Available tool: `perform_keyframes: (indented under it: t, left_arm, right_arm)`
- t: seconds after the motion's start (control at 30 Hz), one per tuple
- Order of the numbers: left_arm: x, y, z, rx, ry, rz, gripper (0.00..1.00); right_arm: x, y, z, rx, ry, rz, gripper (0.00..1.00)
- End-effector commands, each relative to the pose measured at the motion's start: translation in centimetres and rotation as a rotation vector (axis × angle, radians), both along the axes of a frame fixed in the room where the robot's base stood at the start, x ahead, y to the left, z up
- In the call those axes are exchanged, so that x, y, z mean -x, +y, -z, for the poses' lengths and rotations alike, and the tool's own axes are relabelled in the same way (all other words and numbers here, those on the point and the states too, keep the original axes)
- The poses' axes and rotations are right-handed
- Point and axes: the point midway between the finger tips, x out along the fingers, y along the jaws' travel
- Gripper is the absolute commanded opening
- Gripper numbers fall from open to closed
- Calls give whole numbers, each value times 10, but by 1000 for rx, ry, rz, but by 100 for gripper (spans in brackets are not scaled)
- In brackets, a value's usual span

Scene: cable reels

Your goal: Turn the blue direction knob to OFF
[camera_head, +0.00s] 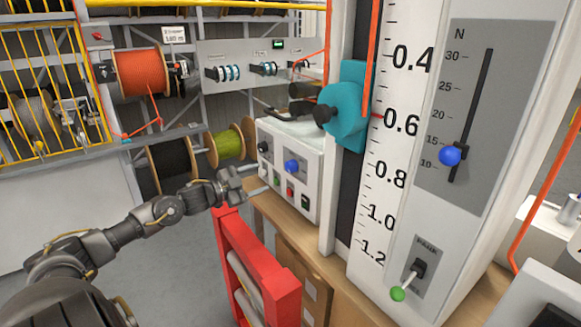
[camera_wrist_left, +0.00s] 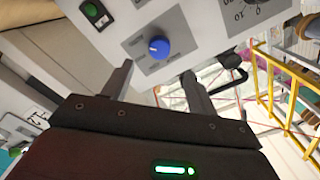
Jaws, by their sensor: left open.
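The blue direction knob (camera_head: 292,166) is on the front panel of a white control box (camera_head: 310,165) on a wooden bench. In the left wrist view the blue knob (camera_wrist_left: 158,47) sits on a grey label plate, just ahead of the fingertips and between them. The label text is too small to read, so the knob's setting is unclear. My left gripper (camera_head: 263,180) is open and empty, just left of the panel. It also shows in the left wrist view (camera_wrist_left: 158,68), its fingers spread and apart from the knob. My right gripper is not in view.
The same panel carries a black knob (camera_head: 263,147) and a red button (camera_head: 290,190). A tall scale column (camera_head: 385,150) with a blue-balled slider (camera_head: 450,155) rises at right. Reels, including an orange one (camera_head: 141,72), are behind.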

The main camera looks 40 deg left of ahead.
Motion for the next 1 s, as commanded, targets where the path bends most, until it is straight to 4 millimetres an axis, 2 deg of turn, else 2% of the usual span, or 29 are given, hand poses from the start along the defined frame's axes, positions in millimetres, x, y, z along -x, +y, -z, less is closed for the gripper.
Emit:
perform_keyframes:
  t: [0.3,0.63,0.8,1.0]
  left_arm:
    - [-18,-6,-2,2,-4,1,58]
    - [-62,-18,-3,3,-4,-4,58]
    - [-84,-25,-2,3,-3,-2,58]
    - [-100,-30,0,1,0,-1,58]
  right_arm:
    - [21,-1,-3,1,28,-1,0]
    - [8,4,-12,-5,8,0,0]
    - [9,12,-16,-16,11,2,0]
    - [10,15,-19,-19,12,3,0]
